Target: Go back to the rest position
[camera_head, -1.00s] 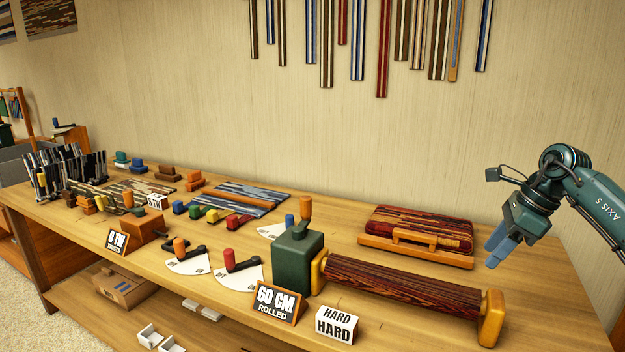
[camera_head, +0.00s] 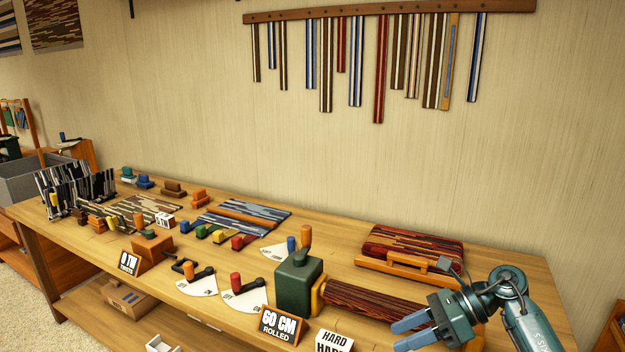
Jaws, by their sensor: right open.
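My right gripper (camera_head: 411,332) is at the lower right, in front of the right part of the striped roll. Its blue fingers point left, are apart and hold nothing. It hides the roll's right end. My left gripper does not show.
The wooden bench (camera_head: 345,235) holds a folded red striped mat (camera_head: 415,243) on an orange frame, a "60 CM ROLLED" sign (camera_head: 279,325), a "HARD" sign (camera_head: 333,342), dials with levers (camera_head: 245,297) and coloured blocks. Striped strips (camera_head: 380,70) hang on the wall.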

